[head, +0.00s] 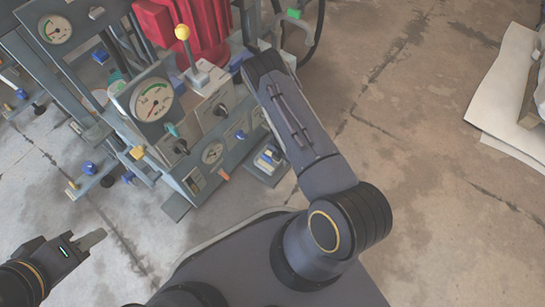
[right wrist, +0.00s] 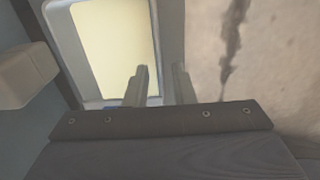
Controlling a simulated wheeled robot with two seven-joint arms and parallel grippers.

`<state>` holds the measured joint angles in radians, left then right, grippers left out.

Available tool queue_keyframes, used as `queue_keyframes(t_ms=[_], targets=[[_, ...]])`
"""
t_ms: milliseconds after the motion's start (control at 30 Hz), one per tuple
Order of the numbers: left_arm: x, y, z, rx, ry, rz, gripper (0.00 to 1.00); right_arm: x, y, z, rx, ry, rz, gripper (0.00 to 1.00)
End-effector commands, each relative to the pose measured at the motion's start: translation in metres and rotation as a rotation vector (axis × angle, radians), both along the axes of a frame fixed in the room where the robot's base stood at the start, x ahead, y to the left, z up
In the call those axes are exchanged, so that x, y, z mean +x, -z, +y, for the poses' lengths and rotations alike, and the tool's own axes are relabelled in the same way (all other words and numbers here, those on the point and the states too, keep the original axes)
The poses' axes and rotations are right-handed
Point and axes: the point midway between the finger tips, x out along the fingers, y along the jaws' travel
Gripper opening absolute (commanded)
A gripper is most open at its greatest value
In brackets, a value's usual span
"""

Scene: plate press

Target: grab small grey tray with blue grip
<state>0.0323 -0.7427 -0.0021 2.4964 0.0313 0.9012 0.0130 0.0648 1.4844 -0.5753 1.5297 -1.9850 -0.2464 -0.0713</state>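In the right wrist view, my right gripper (right wrist: 160,82) has its two fingers apart. A light grey frame (right wrist: 95,104) around a pale yellow panel (right wrist: 115,45) lies beyond them. Its right edge shows between the fingers, and I cannot tell if they touch it. A small blue patch (right wrist: 131,92) shows beside the left finger. I cannot tell whether this is the tray with the blue grip. In the head view, my right arm hides its own gripper.
The grey press (head: 150,130) with gauges, knobs and a yellow-topped lever (head: 183,33) stands at upper left. A red ribbed part (head: 190,25) is behind it. A white sheet (head: 505,95) lies at far right. The concrete floor on the right is mostly clear.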

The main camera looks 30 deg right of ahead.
Motion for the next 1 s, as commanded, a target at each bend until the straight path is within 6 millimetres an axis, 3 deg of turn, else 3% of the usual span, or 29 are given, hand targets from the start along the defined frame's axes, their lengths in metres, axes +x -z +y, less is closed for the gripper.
queue_keyframes(t_ms=[33, 167, 667, 1000], targets=[[0.000, 0.000, 0.000, 0.000, 0.000, 0.000, 0.34, 0.000, 0.000, 0.000, 0.000, 0.000, 0.000, 0.16], [0.000, 0.000, 0.000, 0.000, 0.000, 0.000, 0.34, 0.000, 0.000, 0.000, 0.000, 0.000, 0.000, 0.00], [0.000, -0.002, 0.000, 0.000, 0.000, 0.000, 0.34, 0.001, -0.003, 0.000, -0.001, 0.000, -0.001, 0.00], [0.000, -0.025, 0.000, 0.000, 0.000, 0.000, 0.34, 0.001, -0.035, 0.000, -0.001, 0.000, 0.000, 0.00]])
